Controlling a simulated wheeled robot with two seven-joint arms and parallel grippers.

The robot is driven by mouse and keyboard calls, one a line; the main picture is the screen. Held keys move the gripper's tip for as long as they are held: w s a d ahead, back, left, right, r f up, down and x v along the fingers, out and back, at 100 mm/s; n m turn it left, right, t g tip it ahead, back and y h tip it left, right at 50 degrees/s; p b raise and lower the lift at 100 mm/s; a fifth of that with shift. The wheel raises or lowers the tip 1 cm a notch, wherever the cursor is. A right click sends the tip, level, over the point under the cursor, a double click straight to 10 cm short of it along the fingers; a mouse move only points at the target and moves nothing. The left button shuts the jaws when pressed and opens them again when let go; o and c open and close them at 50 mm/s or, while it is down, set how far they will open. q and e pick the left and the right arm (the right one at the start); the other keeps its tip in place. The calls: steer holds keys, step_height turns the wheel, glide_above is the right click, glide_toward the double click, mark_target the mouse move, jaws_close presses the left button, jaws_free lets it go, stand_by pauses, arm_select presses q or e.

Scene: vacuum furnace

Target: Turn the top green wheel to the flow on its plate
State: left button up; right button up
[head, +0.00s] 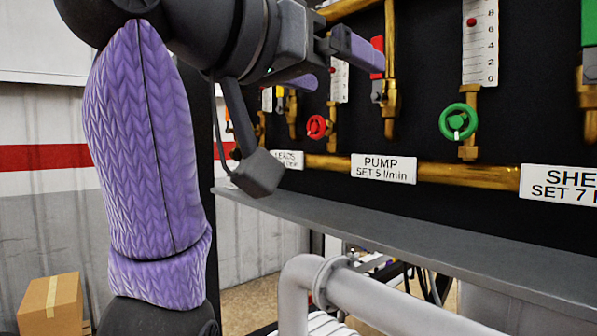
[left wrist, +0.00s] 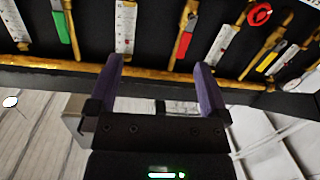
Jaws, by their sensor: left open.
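A green wheel (head: 458,121) sits on a brass pipe at the right of the dark panel in the head view, below a white flow scale (head: 480,42). A red ball (head: 471,22) shows in the scale between 6 and 8. Plates below read "PUMP SET 5 l/min" (head: 384,168) and, cut off by the frame edge, "SHE… SET 7" (head: 560,185). My left gripper (head: 330,65) is open, up and left of the green wheel and apart from it. Its two fingers (left wrist: 157,82) stand apart and empty in the left wrist view. My right gripper is not in view.
A red wheel (head: 316,127) is left of the green one, and shows in the left wrist view (left wrist: 259,14). Lever valves with red (left wrist: 184,45), green (left wrist: 62,27) and yellow (left wrist: 268,57) handles stick out. A grey ledge (head: 420,247) runs below the panel, above a grey pipe (head: 385,303).

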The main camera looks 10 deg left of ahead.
arm_select(q)
steer(key=w+a+f+n+g+y, duration=0.1)
steer(key=w+f, duration=0.1)
steer(key=f, duration=0.9)
steer(key=w+a+f+n+g+y, duration=0.1)
steer(key=w+f+y, duration=0.1)
steer(key=f, duration=0.8)
steer(key=w+a+f+n+g+y, duration=0.1)
steer(key=w+f, duration=0.3)
steer(key=f, duration=0.7)
steer(key=shift+a+f+n+y, duration=0.3)
steer(key=shift+y, duration=0.1)
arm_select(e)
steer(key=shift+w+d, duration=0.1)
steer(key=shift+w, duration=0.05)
